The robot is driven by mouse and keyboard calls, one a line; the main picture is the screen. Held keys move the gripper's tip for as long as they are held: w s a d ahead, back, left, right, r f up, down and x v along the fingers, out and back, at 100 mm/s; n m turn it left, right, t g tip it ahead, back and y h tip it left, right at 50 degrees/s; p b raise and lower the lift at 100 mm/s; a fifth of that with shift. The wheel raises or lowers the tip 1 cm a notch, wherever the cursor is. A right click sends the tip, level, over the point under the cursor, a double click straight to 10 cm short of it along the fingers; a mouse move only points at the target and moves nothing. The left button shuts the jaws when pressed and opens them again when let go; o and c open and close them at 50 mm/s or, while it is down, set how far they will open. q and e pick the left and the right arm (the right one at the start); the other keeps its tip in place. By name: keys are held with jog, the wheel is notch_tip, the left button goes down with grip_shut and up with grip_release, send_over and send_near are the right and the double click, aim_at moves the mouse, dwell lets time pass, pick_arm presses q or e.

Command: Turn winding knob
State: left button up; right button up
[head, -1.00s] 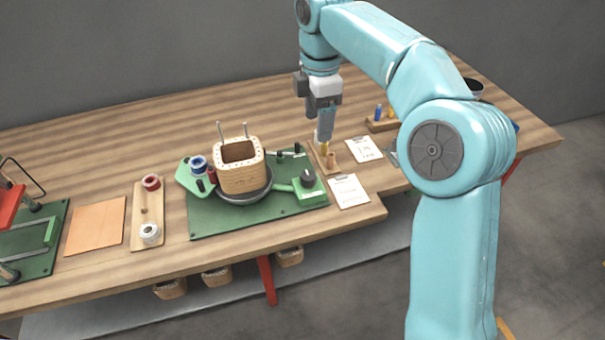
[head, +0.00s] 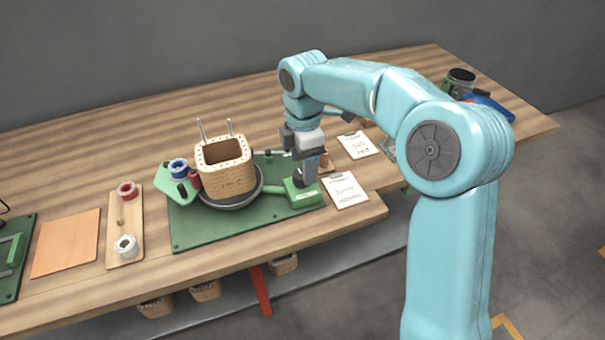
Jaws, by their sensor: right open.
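The winding device stands on a green base mat (head: 225,229) on the bench. A square wooden coil form (head: 227,178) with two upright pins sits on its dark round turntable (head: 232,204). A green control box (head: 300,197) is at the mat's right end. The dark winding knob on top of it is largely hidden by my right gripper (head: 306,181). That gripper points down, its jaws open, right at the knob. I cannot tell whether the fingers touch the knob. My left gripper is not in view.
Blue and red spools (head: 180,168) sit left of the coil form. A wooden strip (head: 122,244) holds red and white spools. Clipboards (head: 346,189) lie just right of the gripper. Bare bench wood shows behind the device.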

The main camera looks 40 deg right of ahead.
aim_at(301, 174)
jog(key=f, duration=0.1)
jog(key=w+f, duration=0.1)
jog(key=f, duration=0.1)
jog(key=shift+a, duration=0.1)
jog(key=shift+s+f, duration=0.15)
jog(key=shift+f, duration=0.15)
jog(key=shift+s, duration=0.2)
jog(key=shift+w+f, duration=0.1)
jog(key=shift+w, duration=0.15)
jog(key=shift+c, duration=0.7)
jog(key=c, duration=0.9)
